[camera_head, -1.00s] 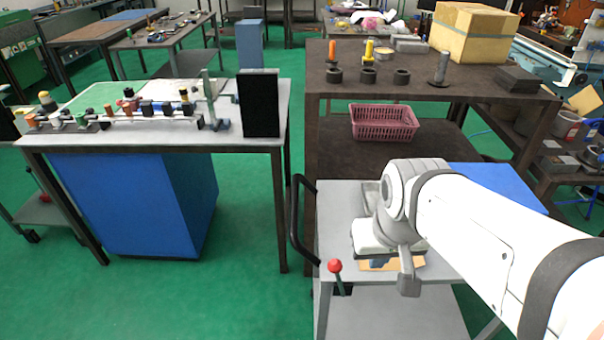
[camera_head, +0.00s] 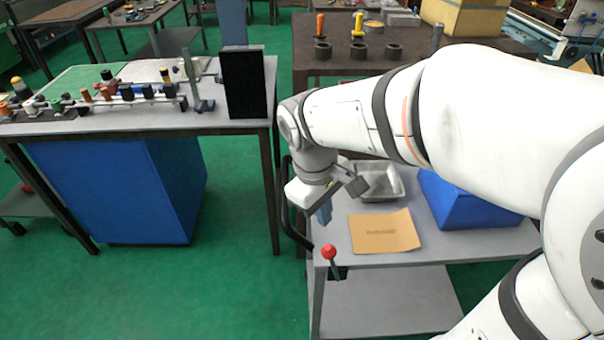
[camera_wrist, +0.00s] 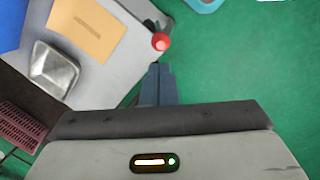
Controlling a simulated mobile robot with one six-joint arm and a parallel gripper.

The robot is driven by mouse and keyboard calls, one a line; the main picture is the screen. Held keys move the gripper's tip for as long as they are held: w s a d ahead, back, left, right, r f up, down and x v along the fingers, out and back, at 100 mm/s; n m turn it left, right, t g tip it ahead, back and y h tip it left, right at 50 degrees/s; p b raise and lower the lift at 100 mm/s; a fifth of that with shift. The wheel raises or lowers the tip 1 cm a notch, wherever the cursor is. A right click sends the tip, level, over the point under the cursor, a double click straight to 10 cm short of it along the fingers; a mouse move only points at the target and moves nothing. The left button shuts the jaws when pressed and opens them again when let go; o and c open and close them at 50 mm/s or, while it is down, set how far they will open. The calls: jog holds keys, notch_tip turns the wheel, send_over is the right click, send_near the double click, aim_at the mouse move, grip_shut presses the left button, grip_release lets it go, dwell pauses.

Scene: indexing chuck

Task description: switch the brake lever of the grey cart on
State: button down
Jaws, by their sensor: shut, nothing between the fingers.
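The grey cart (camera_head: 440,238) stands at the right in the head view, with its black push handle at its left end. The brake lever (camera_head: 331,256) with a red ball knob stands at the cart's near left corner. The red knob (camera_wrist: 160,42) also shows in the wrist view, just beyond my fingertips. My gripper (camera_head: 324,214) is shut and empty, pointing down above the cart's left end, behind the lever in the head view. In the wrist view my gripper (camera_wrist: 157,72) is apart from the knob.
On the cart lie a brown envelope (camera_head: 384,232), a metal tray (camera_head: 388,184) and a blue box (camera_head: 462,205). The black handle (camera_head: 288,215) is close to my gripper. A workbench (camera_head: 150,128) stands at the left. Green floor between is clear.

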jog(key=w+a+f+n+h, duration=0.2)
jog(key=a+f+n+h, duration=0.1)
jog(key=a+n, duration=0.4)
jog(key=a, duration=0.3)
jog(key=shift+f+g+b, duration=0.3)
jog(key=shift+w+f, duration=0.1)
jog(key=s+d+f, duration=0.1)
jog(key=d+f, duration=0.7)
jog(key=shift+s, duration=0.15)
